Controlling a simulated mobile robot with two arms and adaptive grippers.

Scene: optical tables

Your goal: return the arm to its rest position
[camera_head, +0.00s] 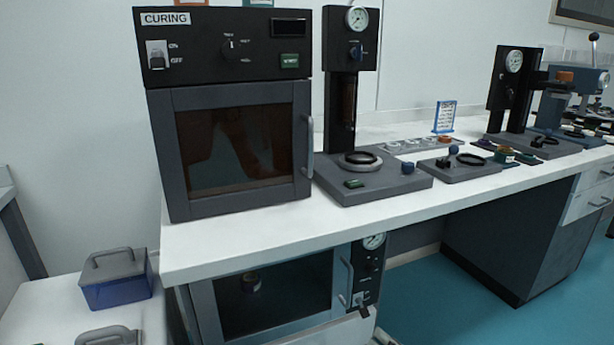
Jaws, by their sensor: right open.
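I can make out neither my left nor my right gripper in the head view. A pale grey shape along the bottom edge, under the lower oven, is cut off, and I cannot tell what it is. No gripper shows over the white bench (240,232) or at its instruments.
The curing oven (230,105), door shut, stands on the bench. Right of it are a gauge press (375,185), a small plate (460,168) and another gauge stand (512,85). A glass-doored oven (275,295) sits below. A blue box (117,290) stands lower left. Teal floor (425,285) is open at right.

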